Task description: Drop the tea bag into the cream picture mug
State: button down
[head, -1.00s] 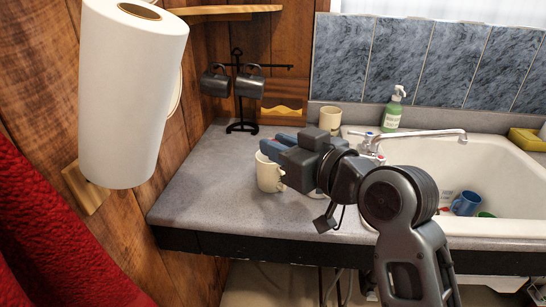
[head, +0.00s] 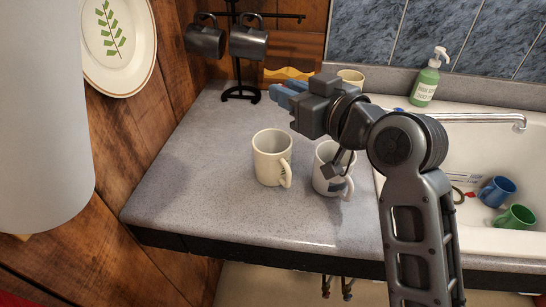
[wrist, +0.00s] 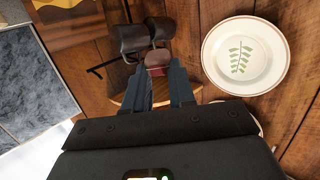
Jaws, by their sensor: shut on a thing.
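A cream mug (head: 270,164) stands upright on the grey counter, its handle to the right and a dark mark on its side. A whiter mug (head: 323,180) with a dark bluish print stands to its right, partly hidden by my arm. I cannot tell for sure which print belongs to the picture mug. My gripper (head: 281,93) is above and beyond the cream mug, apart from it. In the wrist view my gripper (wrist: 160,70) is shut on a small reddish-brown piece (wrist: 157,59), apparently the tea bag. The head view does not show this piece.
A black stand (head: 240,92) with two dark mugs (head: 248,40) is close behind my gripper. A cream cup (head: 351,76) and green soap bottle (head: 425,85) stand at the back. The sink (head: 480,150) is right. The counter's left front is clear.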

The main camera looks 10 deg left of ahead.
notch_tip(320, 180, down, 4)
jog(key=shift+b, duration=1.15)
jog(key=c, duration=0.9)
grip_release()
jog(key=shift+o, duration=0.2)
jog(key=shift+s+d, duration=0.1)
jog(key=shift+s, duration=0.05)
jog(key=b+v, duration=0.1)
jog(key=v, duration=0.6)
jog(key=shift+s+d+b, duration=0.2)
jog(key=shift+b, duration=0.1)
